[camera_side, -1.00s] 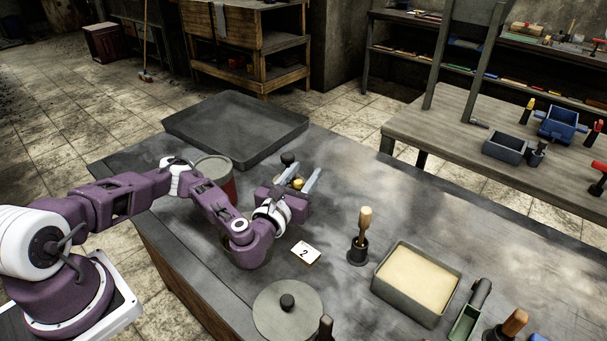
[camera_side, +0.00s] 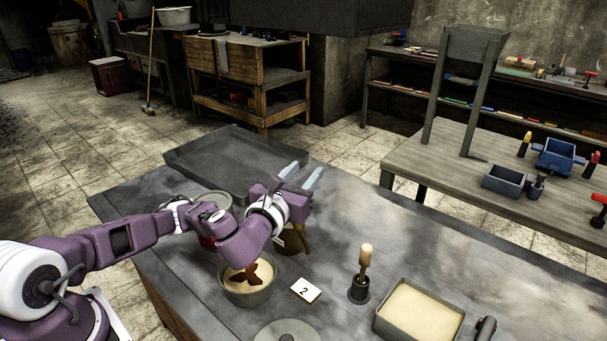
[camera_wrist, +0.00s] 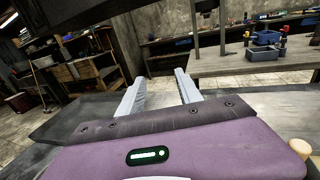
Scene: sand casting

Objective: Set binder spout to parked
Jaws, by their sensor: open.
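No part is clearly recognisable as the binder spout. A dark vessel with a brass-coloured part (camera_side: 293,240) stands on the bench beneath my gripper, mostly hidden by it in the side view; I cannot tell whether it carries the spout. A red can (camera_side: 207,242) with a pale top stands left of it, partly behind my arm. My gripper (camera_side: 302,177) is raised above the bench. Its two grey fingers are apart and empty, pointing toward the back right. In the wrist view the open fingers (camera_wrist: 159,79) have only bench and room beyond them.
A shallow grey tray (camera_side: 190,161) lies behind my gripper. A round pan of sand (camera_side: 262,293) with a dark red shape is in front. A card marked 2 (camera_side: 306,290), a wooden-handled tool (camera_side: 365,262) and a sand box (camera_side: 420,308) stand to the right.

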